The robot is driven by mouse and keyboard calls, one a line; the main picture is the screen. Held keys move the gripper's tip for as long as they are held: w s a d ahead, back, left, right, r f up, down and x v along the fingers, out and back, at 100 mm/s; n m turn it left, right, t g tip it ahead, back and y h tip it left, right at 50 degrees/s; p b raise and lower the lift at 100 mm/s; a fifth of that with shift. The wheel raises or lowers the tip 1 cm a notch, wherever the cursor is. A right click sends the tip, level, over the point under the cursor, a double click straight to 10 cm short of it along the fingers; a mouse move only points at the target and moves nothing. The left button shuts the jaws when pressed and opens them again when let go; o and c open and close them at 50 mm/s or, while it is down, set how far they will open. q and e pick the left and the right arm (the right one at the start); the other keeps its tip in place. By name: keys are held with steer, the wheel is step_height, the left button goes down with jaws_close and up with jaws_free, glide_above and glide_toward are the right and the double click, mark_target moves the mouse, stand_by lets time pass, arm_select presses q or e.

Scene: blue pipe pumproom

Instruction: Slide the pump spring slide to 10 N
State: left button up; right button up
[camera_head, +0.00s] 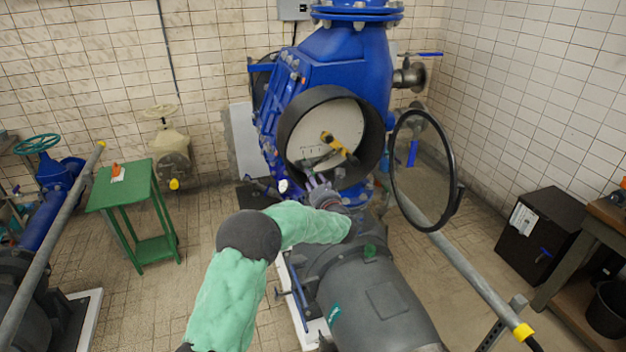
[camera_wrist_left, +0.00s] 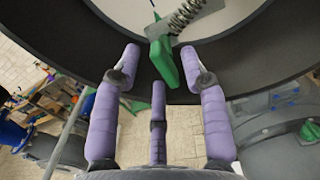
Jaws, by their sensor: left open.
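The round white gauge face (camera_head: 312,125) sits inside a dark ring on the blue pump. A coiled metal spring (camera_wrist_left: 187,15) with a grey plate and a green tab (camera_wrist_left: 164,62) shows in the left wrist view. My left gripper (camera_head: 314,182) is at the lower edge of the face in the head view. In the left wrist view my left gripper (camera_wrist_left: 164,58) has its purple fingers apart, with the green tab between the two upper fingertips. I cannot tell whether they touch it. The scale reading is too small to make out.
The round glass cover (camera_head: 451,205) hangs open at the right. A grey motor (camera_head: 378,300) lies below.

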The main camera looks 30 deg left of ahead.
arm_select(q)
steer(key=shift+w+a, duration=0.35)
steer(key=shift+a, duration=0.1)
jaws_close()
steer(key=shift+d, duration=0.1)
